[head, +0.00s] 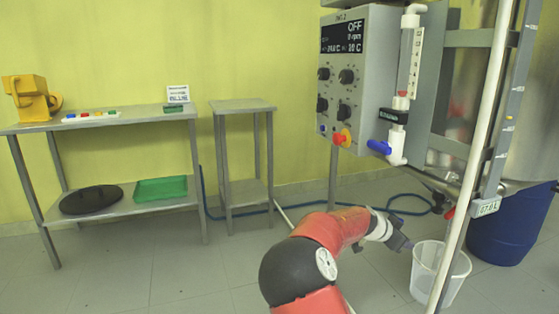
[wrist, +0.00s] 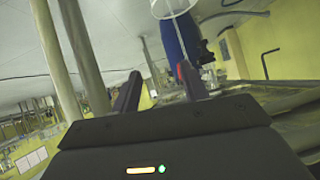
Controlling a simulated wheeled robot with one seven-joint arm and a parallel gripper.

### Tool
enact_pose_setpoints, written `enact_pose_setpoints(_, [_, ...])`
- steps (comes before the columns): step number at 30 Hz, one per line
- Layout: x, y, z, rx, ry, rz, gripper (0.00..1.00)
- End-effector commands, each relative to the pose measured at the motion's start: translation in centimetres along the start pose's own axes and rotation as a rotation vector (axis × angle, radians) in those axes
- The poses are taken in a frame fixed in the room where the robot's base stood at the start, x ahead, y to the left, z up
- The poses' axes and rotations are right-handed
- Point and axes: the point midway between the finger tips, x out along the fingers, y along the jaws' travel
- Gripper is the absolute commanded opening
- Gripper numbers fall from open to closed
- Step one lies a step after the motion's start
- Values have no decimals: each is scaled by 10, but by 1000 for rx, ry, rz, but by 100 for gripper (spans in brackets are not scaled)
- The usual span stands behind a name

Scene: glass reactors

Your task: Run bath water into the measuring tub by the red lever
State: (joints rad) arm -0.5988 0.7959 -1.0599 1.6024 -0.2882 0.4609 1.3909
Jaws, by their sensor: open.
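The measuring tub (head: 425,275), a translucent white bucket, stands on the floor at the lower right in the head view, partly behind a white pole. The red lever (head: 449,213) is small and sits low on the reactor frame, above the tub. My gripper (head: 408,246) is beside the tub's left rim, left of and below the lever. In the wrist view, my gripper (wrist: 160,88) is open, with a gap between its two dark fingers. A small red patch beside the right finger may be the lever; I cannot tell. I cannot see the water level.
A blue drum (head: 510,232) stands behind the tub. A control box (head: 357,80) with knobs hangs above my arm. A blue hose (head: 262,211) lies along the wall. A small table (head: 243,105) and a longer bench (head: 140,122) stand left, with clear floor before them.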

Motion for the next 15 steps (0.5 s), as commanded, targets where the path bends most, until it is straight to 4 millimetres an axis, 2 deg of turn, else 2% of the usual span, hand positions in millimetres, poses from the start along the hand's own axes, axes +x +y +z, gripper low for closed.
enact_pose_setpoints(8, [-6,31,4,-8,-129,20,44])
enact_pose_setpoints(15, [-28,67,13,-44,-306,6,44])
